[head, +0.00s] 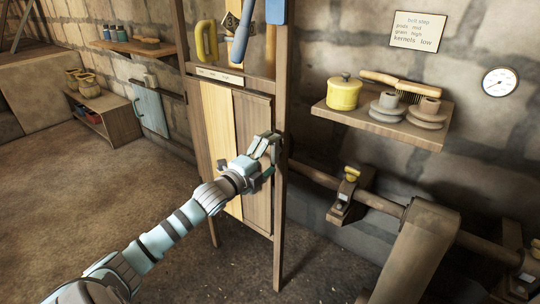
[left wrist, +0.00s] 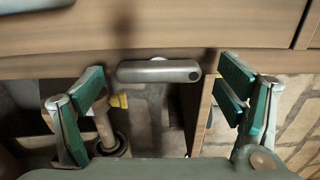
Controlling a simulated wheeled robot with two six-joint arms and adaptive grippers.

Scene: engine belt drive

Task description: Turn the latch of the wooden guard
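The wooden guard (head: 216,115) is a panel of pale and brown upright boards in a timber frame. My left gripper (head: 268,145) is at its right edge, against the right post in the head view. In the left wrist view the latch (left wrist: 158,71) is a short grey rounded bar with a dark round spot at its right end. It lies crosswise in the picture, along the edge of the wood. My left gripper's teal finger pads (left wrist: 162,92) stand wide apart on either side of the latch, with gaps showing. In the head view the latch is hidden by the gripper. My right gripper is out of view.
Tools hang above the guard, including a blue-handled one (head: 243,35). To the right are a wall shelf (head: 385,122) with a yellow pot (head: 344,92), and a long shaft (head: 378,202) on supports. The floor (head: 90,215) at the left is open.

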